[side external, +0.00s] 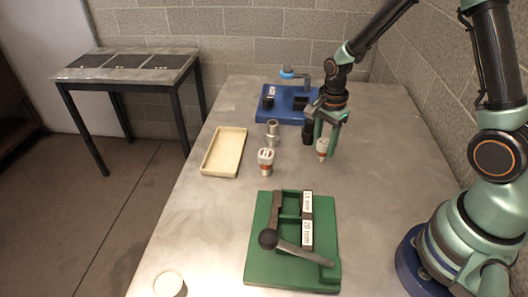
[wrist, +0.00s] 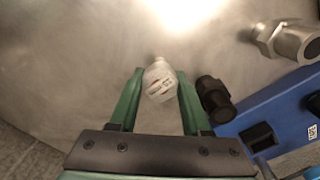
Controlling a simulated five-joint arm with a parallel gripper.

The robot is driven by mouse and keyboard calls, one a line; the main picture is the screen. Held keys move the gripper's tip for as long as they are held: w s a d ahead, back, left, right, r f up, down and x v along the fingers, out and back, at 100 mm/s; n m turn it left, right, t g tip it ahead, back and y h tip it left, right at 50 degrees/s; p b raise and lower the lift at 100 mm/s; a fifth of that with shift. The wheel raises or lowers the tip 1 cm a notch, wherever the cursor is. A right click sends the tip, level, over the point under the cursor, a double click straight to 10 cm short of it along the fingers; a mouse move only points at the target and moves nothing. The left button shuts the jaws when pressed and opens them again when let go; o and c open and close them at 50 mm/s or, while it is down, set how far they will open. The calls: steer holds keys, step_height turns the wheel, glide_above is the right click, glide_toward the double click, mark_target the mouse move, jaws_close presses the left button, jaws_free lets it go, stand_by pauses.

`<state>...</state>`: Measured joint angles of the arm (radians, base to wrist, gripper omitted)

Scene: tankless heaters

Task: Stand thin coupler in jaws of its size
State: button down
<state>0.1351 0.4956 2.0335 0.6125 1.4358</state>
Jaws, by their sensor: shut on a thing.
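The held coupler looks roughly upright, at or just above the table; I cannot tell which. In the wrist view the white top of the held coupler (wrist: 160,82) shows between the green fingers. A green clamp fixture (side external: 259,262) lies in front, with a dark ball-ended lever (side external: 300,250) and two white size labels (side external: 307,218), one per jaw gap.
A black fitting (side external: 307,131) stands close beside my gripper. A silver fitting (side external: 272,130) stands farther left. A blue fixture (side external: 270,114) with a lever is at the back. A cream tray (side external: 223,151) lies left; a round white object (side external: 168,284) is at the front left edge.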

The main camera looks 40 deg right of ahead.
mark_target(324, 142)
step_height(324, 142, up, 19)
steer(key=s+a+r, duration=0.2)
steer(key=s+a, duration=0.2)
steer(key=a, duration=0.5)
steer(key=s+a+r, duration=0.1)
steer(key=s+a, duration=0.2)
steer(key=a, duration=0.7)
steer(key=f, duration=1.9)
steer(key=shift+s+d+f, duration=0.2)
steer(key=shift+s+f, duration=0.05)
steer(key=shift+f, duration=0.15)
steer(key=shift+f, duration=0.1)
steer(key=shift+c, duration=1.8)
jaws_free()
